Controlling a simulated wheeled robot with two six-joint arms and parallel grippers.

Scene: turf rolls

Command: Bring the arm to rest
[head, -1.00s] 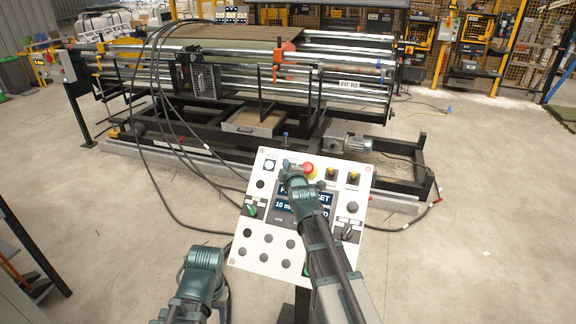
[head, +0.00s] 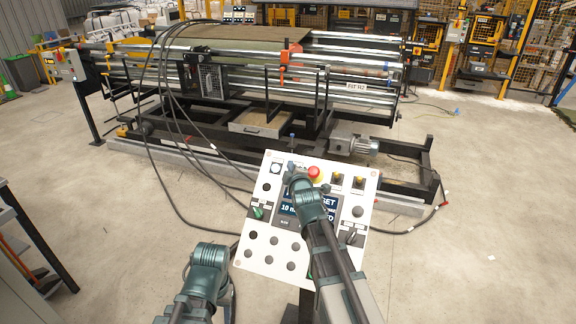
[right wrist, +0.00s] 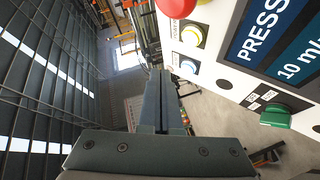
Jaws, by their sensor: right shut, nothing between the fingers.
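My right arm reaches up over the white control panel (head: 255,262) in the head view. Its gripper (head: 293,167) is near the panel's upper edge, left of the red stop button (head: 314,172), small and partly hidden by the wrist. In the right wrist view the gripper (right wrist: 161,78) is shut with nothing between its fingers, and the panel (right wrist: 218,35) stands to its right, with a gap between. My left arm (head: 207,268) is bent at the bottom of the head view; its gripper cannot be made out.
The panel has a lit display (head: 288,208), a green knob (head: 258,212) and several buttons. Behind it stands a long roller machine (head: 245,75) with a turf sheet (head: 225,40) and black cables (head: 150,150). Concrete floor (head: 490,200) is clear at the right.

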